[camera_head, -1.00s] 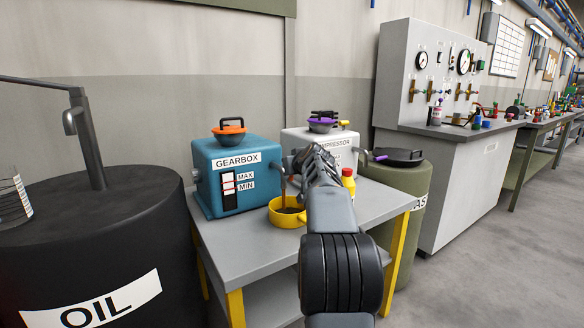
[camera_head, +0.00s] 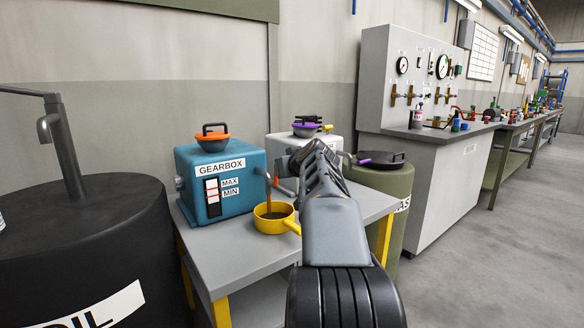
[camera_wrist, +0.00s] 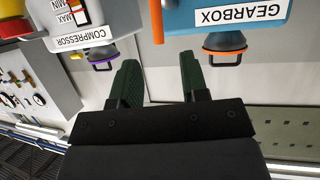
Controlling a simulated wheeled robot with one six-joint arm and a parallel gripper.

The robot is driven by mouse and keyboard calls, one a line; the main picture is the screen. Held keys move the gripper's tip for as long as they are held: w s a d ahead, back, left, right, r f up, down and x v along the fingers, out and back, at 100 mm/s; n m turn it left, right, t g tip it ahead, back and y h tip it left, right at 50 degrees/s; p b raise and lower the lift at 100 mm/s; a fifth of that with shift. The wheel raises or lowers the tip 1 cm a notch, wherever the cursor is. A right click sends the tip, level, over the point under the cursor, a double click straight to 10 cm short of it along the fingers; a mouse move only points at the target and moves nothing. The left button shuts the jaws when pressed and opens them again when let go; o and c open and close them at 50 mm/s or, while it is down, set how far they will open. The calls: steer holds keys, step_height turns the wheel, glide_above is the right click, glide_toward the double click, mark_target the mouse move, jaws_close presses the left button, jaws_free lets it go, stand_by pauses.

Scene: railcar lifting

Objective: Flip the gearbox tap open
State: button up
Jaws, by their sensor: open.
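The gearbox (camera_head: 220,192) is a blue box with an orange lid on a grey table, with a level gauge on its front. Its tap, with a small red-orange handle (camera_head: 276,181), is on its right side. A brown streak (camera_head: 268,196) runs from the tap down to a yellow pan (camera_head: 262,226). My gripper (camera_wrist: 160,75) is open and empty; in the head view, my arm hides its fingertips, close to the right of the tap. The wrist view is upside down: an orange handle (camera_wrist: 157,20) by the gearbox (camera_wrist: 235,14) lies beyond the fingers.
The compressor (camera_head: 283,142), a white box with a purple lid, stands behind my arm and is partly hidden. A black oil barrel (camera_head: 90,235) is at the left and a green barrel (camera_head: 385,190) at the right. A grey test cabinet (camera_head: 440,170) stands further right.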

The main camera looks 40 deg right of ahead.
steer(key=shift+v, duration=1.8)
steer(key=s+a+r+n+g+y+p, duration=0.1)
steer(key=a+r+g+y+p, duration=0.15)
steer(key=a+p, duration=0.75)
steer(key=s+a+r+n+g+y+p, duration=0.1)
steer(key=a+r+g+y+p, duration=0.15)
steer(key=a+p, duration=0.7)
steer(key=s+a+r+n+g+p, duration=0.1)
steer(key=s+a+g+p, duration=0.3)
steer(key=s+a+p, duration=0.7)
steer(key=s+r+p, duration=0.1)
steer(key=s+p, duration=0.1)
steer(key=p, duration=0.3)
steer(key=shift+s+a+n+h, duration=0.15)
steer(key=shift+a+n+h, duration=0.15)
steer(key=shift+a+h, duration=0.1)
